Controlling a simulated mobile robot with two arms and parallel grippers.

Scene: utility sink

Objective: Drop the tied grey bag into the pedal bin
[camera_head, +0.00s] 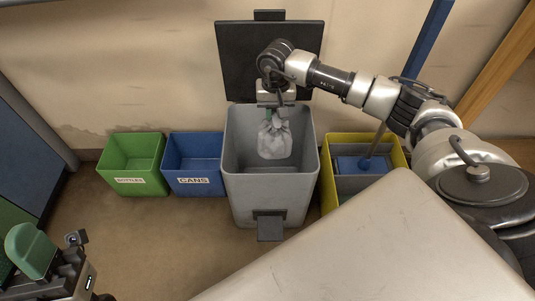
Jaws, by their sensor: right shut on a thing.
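The tied grey bag (274,141) hangs from my right gripper (276,108), which is shut on its gathered top. The bag is over the mouth of the grey pedal bin (270,190), its lower part seen against the inside of the bin. Whether it touches the bin's walls I cannot tell. The bin's dark lid (240,60) stands up and open at the back, and its pedal (270,229) is at the front. The bin's floor is hidden.
A green crate (135,187) labelled for bottles and a blue crate (195,188) labelled "CANS" stand left of the bin. A yellow mop bucket (331,198) with a blue mop stands at its right. A pale surface fills the front right. A green object (30,250) is at the lower left.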

